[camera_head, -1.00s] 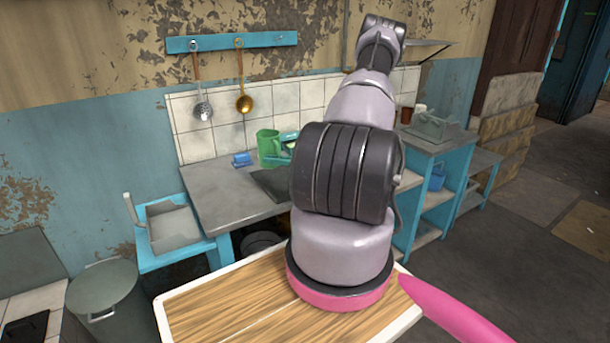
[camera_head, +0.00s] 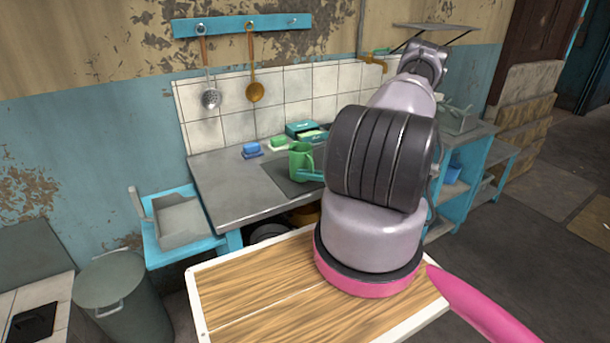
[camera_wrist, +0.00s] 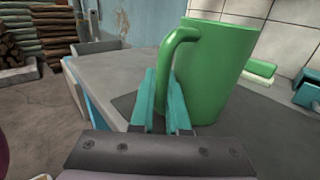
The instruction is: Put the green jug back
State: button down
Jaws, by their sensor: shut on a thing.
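The green jug (camera_head: 300,160) is upright over the dark square (camera_head: 283,178) on the grey counter (camera_head: 225,188). I cannot tell whether its base touches the surface. In the wrist view the jug (camera_wrist: 222,70) fills the right of centre, with its handle toward me. My gripper (camera_wrist: 166,85) has its teal fingers shut on the lower part of the handle. In the head view most of my gripper is hidden behind my arm, with a bit of teal finger (camera_head: 309,175) showing beside the jug.
Behind the jug are a blue sponge (camera_head: 251,150), a green soap bar (camera_head: 279,143) and a teal box (camera_head: 303,129). A ladle (camera_head: 255,92) and a skimmer (camera_head: 210,97) hang on the wall. The counter's left part is clear.

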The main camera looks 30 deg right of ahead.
jog(key=shift+f, duration=0.2)
jog(key=c, duration=0.9)
grip_release()
jog(key=shift+r, duration=0.1)
